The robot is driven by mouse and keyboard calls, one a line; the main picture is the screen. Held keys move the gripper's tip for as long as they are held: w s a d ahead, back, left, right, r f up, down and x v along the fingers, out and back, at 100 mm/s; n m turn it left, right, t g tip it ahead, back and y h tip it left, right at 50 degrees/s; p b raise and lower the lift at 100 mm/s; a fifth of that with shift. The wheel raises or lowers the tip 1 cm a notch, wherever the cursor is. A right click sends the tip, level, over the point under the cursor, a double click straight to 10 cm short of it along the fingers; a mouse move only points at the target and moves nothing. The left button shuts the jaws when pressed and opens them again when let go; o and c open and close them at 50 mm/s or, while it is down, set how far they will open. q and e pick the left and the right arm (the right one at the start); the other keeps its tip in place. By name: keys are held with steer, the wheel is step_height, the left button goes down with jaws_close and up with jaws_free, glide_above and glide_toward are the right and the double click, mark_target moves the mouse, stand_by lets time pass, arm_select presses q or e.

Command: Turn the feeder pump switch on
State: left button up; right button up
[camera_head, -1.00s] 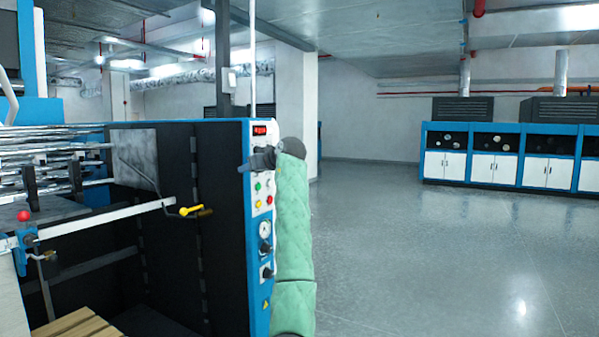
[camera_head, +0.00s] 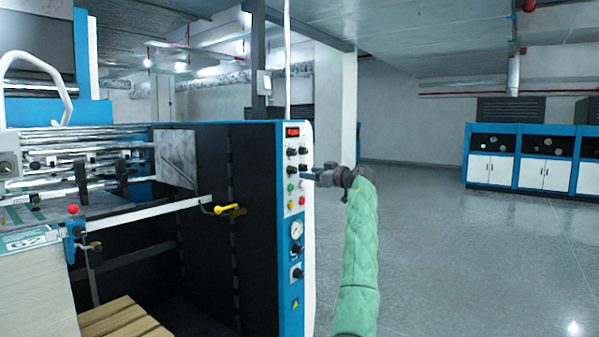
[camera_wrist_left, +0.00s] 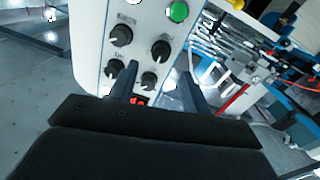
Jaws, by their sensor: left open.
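The white control panel (camera_head: 295,215) is on the near end of the blue and black machine. It carries a red display (camera_head: 292,132), black knobs (camera_head: 292,152), coloured buttons, a gauge (camera_head: 296,229) and lower switches (camera_head: 297,273). My left gripper (camera_head: 308,175) is at the panel's right side, near the knobs. In the left wrist view its two fingers (camera_wrist_left: 156,82) are apart and empty, with a black knob (camera_wrist_left: 149,80) showing between them. Other knobs (camera_wrist_left: 121,35) and a green button (camera_wrist_left: 179,12) lie beyond. The labels are too small to read, so I cannot tell which control is the feeder pump switch. My right gripper is out of view.
A yellow-handled lever (camera_head: 229,209) sticks out left of the panel. A wooden pallet (camera_head: 120,318) lies low in front of the machine. Open grey floor (camera_head: 440,240) spreads to the right, with blue and white cabinets (camera_head: 515,160) far behind.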

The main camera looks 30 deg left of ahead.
mark_target(295, 171)
arm_select(q)
steer(key=a, duration=0.2)
steer(key=a+p, duration=0.1)
steer(key=a, duration=0.1)
steer(key=shift+w+a+r, duration=0.1)
steer(key=shift+w, duration=0.15)
steer(key=shift+w+a, duration=0.15)
steer(key=shift+a, duration=0.9)
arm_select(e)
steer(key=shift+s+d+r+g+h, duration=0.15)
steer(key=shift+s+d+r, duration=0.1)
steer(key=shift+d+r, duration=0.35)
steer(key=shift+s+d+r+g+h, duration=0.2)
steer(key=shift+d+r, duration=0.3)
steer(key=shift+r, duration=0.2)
arm_select(q)
steer(key=c, duration=1)
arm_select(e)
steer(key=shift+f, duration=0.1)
